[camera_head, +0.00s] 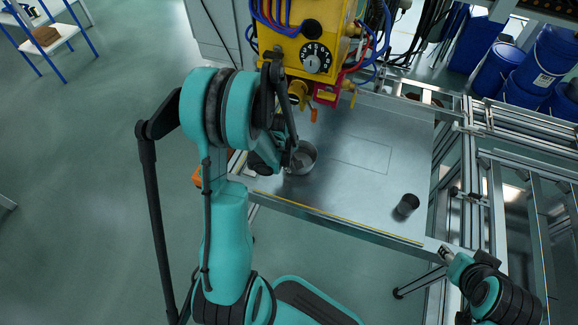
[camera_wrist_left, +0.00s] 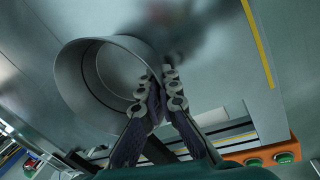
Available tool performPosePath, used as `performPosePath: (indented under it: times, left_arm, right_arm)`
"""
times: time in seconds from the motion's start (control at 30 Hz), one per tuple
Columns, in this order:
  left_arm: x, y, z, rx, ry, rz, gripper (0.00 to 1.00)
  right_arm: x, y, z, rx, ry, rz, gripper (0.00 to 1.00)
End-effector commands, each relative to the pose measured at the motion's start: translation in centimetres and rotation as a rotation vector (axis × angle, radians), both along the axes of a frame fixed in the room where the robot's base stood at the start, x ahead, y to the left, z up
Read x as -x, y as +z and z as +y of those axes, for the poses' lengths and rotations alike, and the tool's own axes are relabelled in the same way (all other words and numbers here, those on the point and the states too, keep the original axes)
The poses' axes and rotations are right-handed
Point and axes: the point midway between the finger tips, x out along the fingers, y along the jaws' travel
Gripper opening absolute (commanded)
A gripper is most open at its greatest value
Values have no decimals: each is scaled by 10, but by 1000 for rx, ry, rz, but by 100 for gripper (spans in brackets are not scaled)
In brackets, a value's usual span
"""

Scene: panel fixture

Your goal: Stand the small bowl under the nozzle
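The small bowl (camera_head: 303,160), round and grey metal, is at the left front of the metal table, upright as far as I can see. In the left wrist view the bowl (camera_wrist_left: 88,75) shows its open mouth. My left gripper (camera_head: 292,158) is at its rim. In the wrist view the gripper's fingertips (camera_wrist_left: 158,75) are close together, one inside the bowl and one outside, with the wall between them. The brass nozzle (camera_head: 298,91) hangs under the yellow machine, behind the bowl. My right gripper (camera_head: 446,254) is off the table's front right corner, too small to read.
A dark metal cup (camera_head: 407,204) stands at the table's right front. The yellow machine (camera_head: 309,40) with a dial and hoses overhangs the back. The middle of the table (camera_head: 350,185) is clear. Aluminium rails (camera_head: 510,145) line the right side.

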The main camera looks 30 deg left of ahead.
Motion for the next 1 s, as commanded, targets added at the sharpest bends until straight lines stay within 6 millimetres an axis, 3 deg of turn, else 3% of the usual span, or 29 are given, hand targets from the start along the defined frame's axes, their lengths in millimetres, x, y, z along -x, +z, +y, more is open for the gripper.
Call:
performPosePath:
  times: [0.07, 0.13, 0.17, 0.53, 1.0]
  left_arm:
    - [0, -2, 0, 0, 0, 0, 4]
    - [0, -2, 0, 0, 0, 0, 23]
    - [0, -2, 0, 0, 0, 0, 26]
    - [0, 4, 0, 0, 0, 0, 26]
    - [19, 98, 3, 0, 1, 0, 26]
  right_arm:
    - [0, 0, 0, 0, 0, 0, 40]
    - [0, 0, 0, 0, 0, 0, 40]
    - [0, 0, 0, 0, 0, 0, 40]
    - [0, 1, 0, 0, 0, 0, 40]
    - [0, 46, 0, 0, 0, 0, 40]
